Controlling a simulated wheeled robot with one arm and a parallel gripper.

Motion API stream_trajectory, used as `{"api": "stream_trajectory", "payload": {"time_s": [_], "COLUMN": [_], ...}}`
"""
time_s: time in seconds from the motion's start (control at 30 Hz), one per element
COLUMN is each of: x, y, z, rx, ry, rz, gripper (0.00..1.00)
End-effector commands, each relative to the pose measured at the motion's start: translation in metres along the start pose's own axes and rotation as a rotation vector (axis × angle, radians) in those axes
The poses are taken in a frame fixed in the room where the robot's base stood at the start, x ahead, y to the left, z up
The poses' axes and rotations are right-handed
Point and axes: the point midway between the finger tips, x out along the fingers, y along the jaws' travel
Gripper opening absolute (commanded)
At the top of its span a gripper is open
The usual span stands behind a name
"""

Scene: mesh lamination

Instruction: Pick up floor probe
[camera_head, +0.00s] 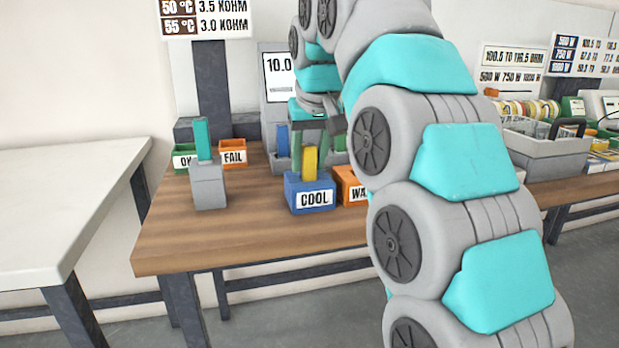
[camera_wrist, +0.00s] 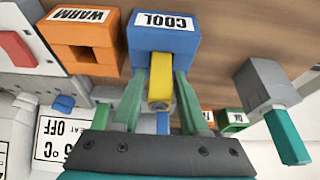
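A yellow upright piece (camera_head: 310,163), which I take to be the floor probe, stands in the blue COOL block (camera_head: 312,198) on the wooden table. In the wrist view the yellow piece (camera_wrist: 159,82) shows in front of the blue block (camera_wrist: 165,40). My gripper (camera_head: 310,150) is above the block, pointing down. In the wrist view its two green fingers (camera_wrist: 160,88) are open, one on each side of the yellow piece, with small gaps visible. The part inside the block is hidden.
A grey block with a teal upright piece (camera_head: 203,139) stands to the left. The orange WARM block (camera_head: 351,186) sits right beside the blue one. Green OK (camera_head: 184,161) and orange FAIL (camera_head: 233,154) bins and a display unit (camera_head: 276,85) stand behind. The table's front left is clear.

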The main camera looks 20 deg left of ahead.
Motion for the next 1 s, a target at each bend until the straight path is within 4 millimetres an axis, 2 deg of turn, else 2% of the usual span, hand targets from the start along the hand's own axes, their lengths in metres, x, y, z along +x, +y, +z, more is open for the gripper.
{"api": "stream_trajectory", "payload": {"time_s": [0.07, 0.37, 1.0], "x": [0.0000, 0.0000, -0.0047], "y": [0.0001, 0.0002, 0.0011], "z": [0.0000, 0.0001, 0.0020], "rx": [0.000, 0.000, 0.001], "ry": [0.000, 0.000, 0.001], "rz": [0.000, 0.000, 0.000], "gripper": [0.34, 0.00, 0.00]}}
